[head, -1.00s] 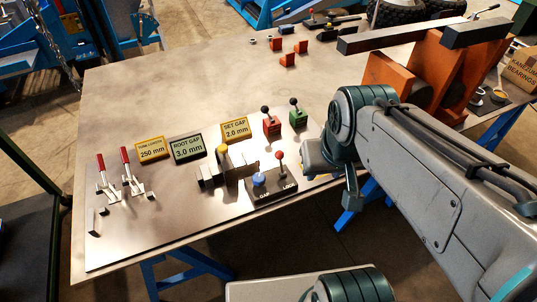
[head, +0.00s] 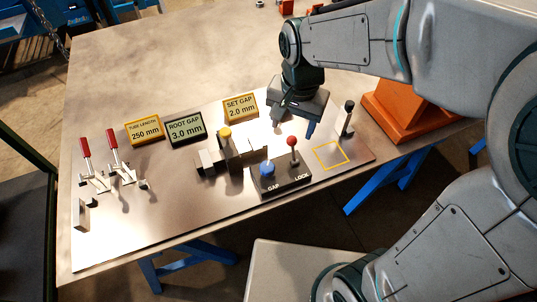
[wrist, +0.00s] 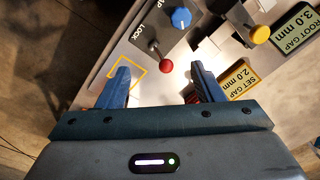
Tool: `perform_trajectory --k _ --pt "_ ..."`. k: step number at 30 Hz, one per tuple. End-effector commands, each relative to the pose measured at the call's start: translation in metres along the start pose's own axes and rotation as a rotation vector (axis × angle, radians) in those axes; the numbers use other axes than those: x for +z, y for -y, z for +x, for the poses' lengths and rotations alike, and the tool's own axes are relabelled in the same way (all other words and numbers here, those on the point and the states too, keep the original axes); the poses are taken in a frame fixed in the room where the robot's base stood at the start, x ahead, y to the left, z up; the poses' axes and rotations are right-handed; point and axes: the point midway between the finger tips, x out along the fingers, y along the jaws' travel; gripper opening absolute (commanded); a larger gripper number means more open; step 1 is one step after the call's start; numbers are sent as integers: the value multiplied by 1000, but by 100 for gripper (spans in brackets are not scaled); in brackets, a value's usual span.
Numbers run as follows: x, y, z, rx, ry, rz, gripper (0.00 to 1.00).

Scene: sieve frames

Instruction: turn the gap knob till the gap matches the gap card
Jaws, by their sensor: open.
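The blue gap knob (head: 267,170) sits on a black block marked GAP and LOCK. A red-balled lock lever (head: 293,142) stands beside it, to the right. The gap card (head: 240,108) is yellow and reads SET GAP 2.0 mm. A green root gap display (head: 186,130) reads 3.0 mm. My gripper (head: 294,122) points down behind the block and is open and empty. In the wrist view the blue knob (wrist: 181,18) lies beyond the fingertips. The red ball (wrist: 166,66) appears between my open fingers (wrist: 160,72) in the picture; contact cannot be told.
A yellow-topped clamp (head: 225,133) stands left of the block. Two red-handled toggle clamps (head: 100,160) and a yellow tube length card (head: 144,130) are farther left. A black-topped lever (head: 348,118) and an empty yellow outlined square (head: 330,155) are at right.

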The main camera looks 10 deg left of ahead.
Motion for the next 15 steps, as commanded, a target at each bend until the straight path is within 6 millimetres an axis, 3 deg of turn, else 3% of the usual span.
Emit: perform_trajectory --k 1,6,15 --pt "4 16 16 15 15 7 61" --pt "12 46 38 45 36 53 61" --pt "17 52 68 59 44 69 61"
